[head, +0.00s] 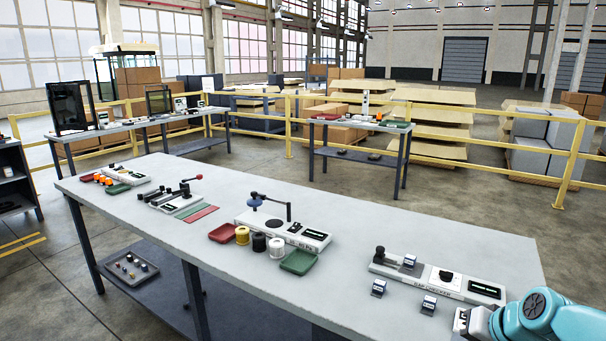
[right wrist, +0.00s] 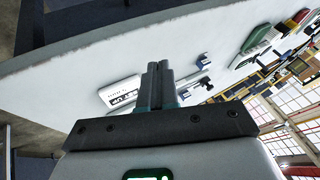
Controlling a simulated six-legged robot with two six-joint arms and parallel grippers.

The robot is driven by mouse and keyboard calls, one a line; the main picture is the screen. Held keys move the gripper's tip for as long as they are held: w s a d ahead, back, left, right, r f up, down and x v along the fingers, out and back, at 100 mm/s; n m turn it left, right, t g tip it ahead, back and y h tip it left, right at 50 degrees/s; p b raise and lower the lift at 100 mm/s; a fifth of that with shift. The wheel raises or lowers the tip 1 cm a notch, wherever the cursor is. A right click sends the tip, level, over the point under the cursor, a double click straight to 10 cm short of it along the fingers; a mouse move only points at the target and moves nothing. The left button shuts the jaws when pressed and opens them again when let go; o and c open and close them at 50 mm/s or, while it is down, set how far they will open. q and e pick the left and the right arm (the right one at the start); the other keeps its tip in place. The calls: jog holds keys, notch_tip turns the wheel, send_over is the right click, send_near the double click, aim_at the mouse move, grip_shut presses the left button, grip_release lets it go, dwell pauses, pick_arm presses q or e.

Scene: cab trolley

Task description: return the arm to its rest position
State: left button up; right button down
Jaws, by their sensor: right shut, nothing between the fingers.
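My right arm (head: 550,318) is teal and shows at the lower right of the head view, by the near right corner of the long workbench. In the right wrist view my right gripper (right wrist: 158,70) has its two dark fingers together with nothing between them. The fingers point over the light bench top. A white device with a dark display (right wrist: 124,97) lies beyond them, partly hidden by them. My left gripper is in neither view.
The long grey workbench (head: 340,290) carries a white checker device (head: 440,279) with small grey blocks (head: 429,304) close to my arm. Further left stand a red tray (head: 223,232), spools (head: 259,242) and a green tray (head: 298,262). A yellow railing (head: 500,147) runs behind.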

jog(key=s+a+f+g, duration=0.1)
jog(key=s+a+f, duration=0.25)
jog(key=f, duration=0.45)
jog(key=s+a+f+n+g, duration=0.1)
jog(key=s+a+f, duration=0.1)
jog(key=a+f, duration=0.45)
jog(key=s+a+f+g, duration=0.2)
jog(key=s+f, duration=0.1)
jog(key=f, duration=0.7)
jog(key=s+a+f+n+g, duration=0.1)
jog(key=s+a+f, duration=0.2)
jog(key=s, duration=0.5)
jog(key=s+a+f+g+y, duration=0.1)
jog(key=s+a+f, duration=0.3)
jog(key=s, duration=0.4)
jog(key=shift+s+a+f+n, duration=0.25)
jog(key=shift+f+n, duration=0.15)
jog(key=shift+f, duration=0.25)
